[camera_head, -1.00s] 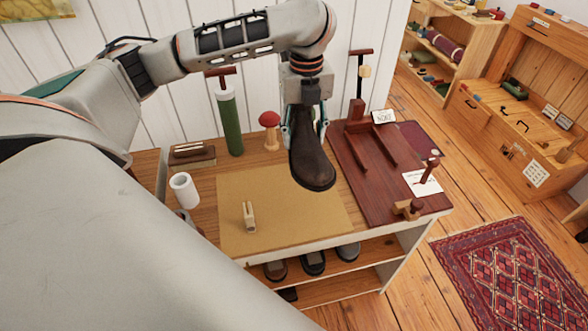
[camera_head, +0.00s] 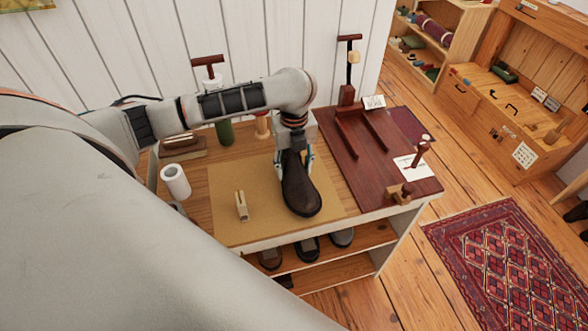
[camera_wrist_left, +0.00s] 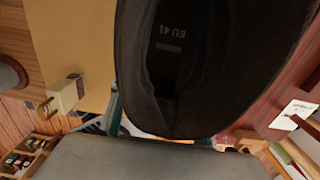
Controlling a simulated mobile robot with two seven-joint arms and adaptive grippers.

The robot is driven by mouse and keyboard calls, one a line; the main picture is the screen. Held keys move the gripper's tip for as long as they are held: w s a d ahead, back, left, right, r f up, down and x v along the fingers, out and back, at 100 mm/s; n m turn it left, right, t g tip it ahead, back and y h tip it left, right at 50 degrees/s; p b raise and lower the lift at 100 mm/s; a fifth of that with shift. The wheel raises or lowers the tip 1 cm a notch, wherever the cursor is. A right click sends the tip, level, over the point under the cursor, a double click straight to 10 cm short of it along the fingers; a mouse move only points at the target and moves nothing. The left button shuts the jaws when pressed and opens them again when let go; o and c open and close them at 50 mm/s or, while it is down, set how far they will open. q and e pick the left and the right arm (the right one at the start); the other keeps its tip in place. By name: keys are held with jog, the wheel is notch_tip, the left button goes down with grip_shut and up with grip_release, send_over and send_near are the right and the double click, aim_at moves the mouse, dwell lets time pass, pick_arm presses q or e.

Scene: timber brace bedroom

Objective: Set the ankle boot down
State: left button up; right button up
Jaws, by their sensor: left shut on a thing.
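The dark brown ankle boot (camera_head: 300,190) is upright over the right part of the tan mat (camera_head: 230,225) on the workbench, toe toward the bench's front edge. I cannot tell whether its sole touches the mat. My left gripper (camera_head: 294,160) points down and is shut on the boot at its shaft, with a finger showing on each side. In the left wrist view the boot's open top (camera_wrist_left: 170,50) fills the middle, with "EU 41" inside. My right gripper is not in view.
A small pale clip-like object (camera_head: 241,207) stands on the mat to the left, near a white roll (camera_head: 176,182). A dark red board (camera_head: 370,165) with a wooden stand lies to the right. Shoes (camera_head: 307,248) sit on the shelf below. The mat's front middle is clear.

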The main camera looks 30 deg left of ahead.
aim_at(294, 156)
pick_arm(q)
jog(key=shift+f, duration=0.5)
jog(key=shift+f, duration=0.15)
jog(key=o, duration=1.6)
notch_tip(294, 156, up, 11)
jog(key=shift+f, duration=0.2)
jog(key=shift+r, duration=0.85)
jog(key=shift+f, duration=0.1)
